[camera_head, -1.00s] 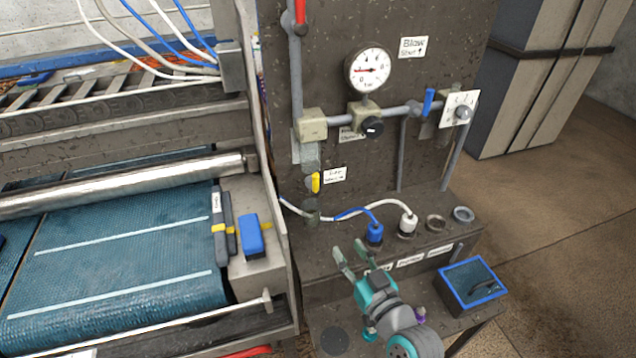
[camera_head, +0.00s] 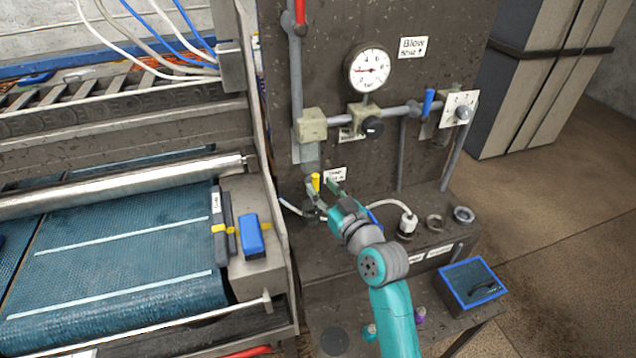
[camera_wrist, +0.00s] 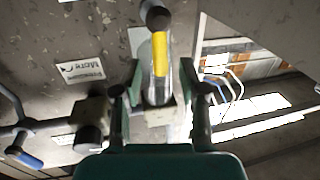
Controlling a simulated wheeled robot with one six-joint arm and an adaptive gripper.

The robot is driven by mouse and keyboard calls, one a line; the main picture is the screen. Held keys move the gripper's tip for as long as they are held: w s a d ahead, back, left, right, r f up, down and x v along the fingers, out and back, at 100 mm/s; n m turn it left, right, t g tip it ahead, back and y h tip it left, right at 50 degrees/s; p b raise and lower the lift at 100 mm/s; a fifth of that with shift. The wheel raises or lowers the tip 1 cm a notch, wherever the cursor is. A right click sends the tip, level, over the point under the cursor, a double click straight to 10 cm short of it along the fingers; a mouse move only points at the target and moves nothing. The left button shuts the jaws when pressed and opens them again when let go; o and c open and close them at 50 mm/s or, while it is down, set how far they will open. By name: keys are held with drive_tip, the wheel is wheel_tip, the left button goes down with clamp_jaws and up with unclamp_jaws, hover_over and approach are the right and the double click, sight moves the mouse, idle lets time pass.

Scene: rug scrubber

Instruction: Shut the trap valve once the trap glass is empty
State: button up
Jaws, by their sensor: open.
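The trap valve's yellow lever (camera_head: 315,182) stands upright, in line with the vertical pipe on the dark panel. It also shows in the wrist view (camera_wrist: 160,53). The trap glass (camera_head: 311,154) is the short grey, see-through section under a beige block; it shows in the wrist view too (camera_wrist: 158,93). I cannot make out any liquid in it. My gripper (camera_head: 325,194) is open at the lever. In the wrist view, its fingers (camera_wrist: 160,72) appear on either side of the lever and glass, with gaps showing. My gripper partly hides the pipe below the lever.
A pressure gauge (camera_head: 367,70), a black knob (camera_head: 372,127) and a blue lever (camera_head: 428,101) are on the panel. A white plug (camera_head: 408,224) stands on the ledge to the right. A blue box (camera_head: 251,236) sits on the machine's edge to the left.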

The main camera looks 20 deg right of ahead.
drive_tip(key=shift+w+a, duration=0.15)
drive_tip(key=shift+w, duration=0.55)
drive_tip(key=shift+w+a, duration=0.15)
drive_tip(key=shift+w, duration=0.5)
clamp_jaws()
drive_tip(key=shift+d, duration=0.1)
drive_tip(key=d+f+m+t+h, duration=0.1)
drive_tip(key=d+f+m, duration=0.1)
drive_tip(key=m, duration=0.8)
drive_tip(key=d+f+m+t+h, duration=0.1)
drive_tip(key=d+f+m+h, duration=0.1)
drive_tip(key=m, duration=0.8)
drive_tip(key=shift+f+t, duration=0.3)
drive_tip(key=shift+f, duration=0.15)
